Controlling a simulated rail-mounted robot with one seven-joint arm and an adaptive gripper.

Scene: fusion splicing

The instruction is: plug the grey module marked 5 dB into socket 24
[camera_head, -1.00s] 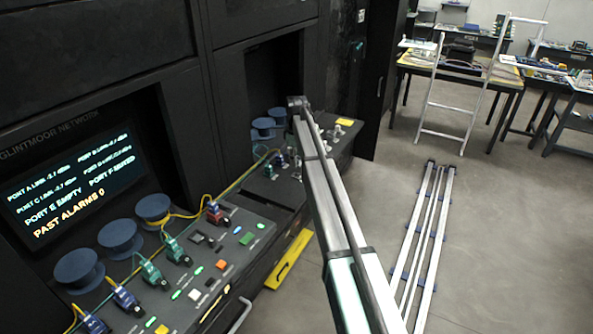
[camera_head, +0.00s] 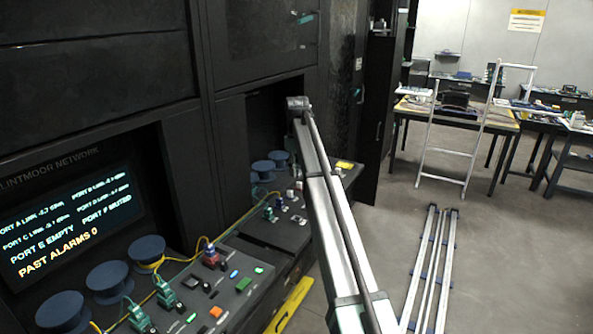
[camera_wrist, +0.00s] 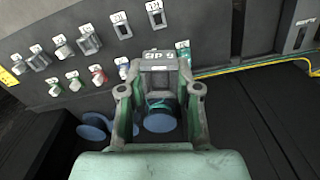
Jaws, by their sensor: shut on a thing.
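In the wrist view, my gripper (camera_wrist: 158,90) is shut on a grey module (camera_wrist: 158,55) whose upside-down label reads 5 dB. The module is between the two fingers, in front of a dark upright panel (camera_wrist: 215,28). Two grey-framed sockets (camera_wrist: 122,27) and (camera_wrist: 155,15) are empty on the panel, above the module in the picture. Their small white labels are too blurred to read, so I cannot tell which is 24. In the head view my arm hides my gripper and the module.
Several grey, red and blue plugs or modules (camera_wrist: 97,75) sit on the panel at left. A yellow cable (camera_wrist: 250,64) runs along the right. Blue spools (camera_wrist: 160,118) are behind the gripper. The head view shows a console (camera_head: 225,285), a ladder (camera_head: 433,140) and floor rails (camera_head: 430,270).

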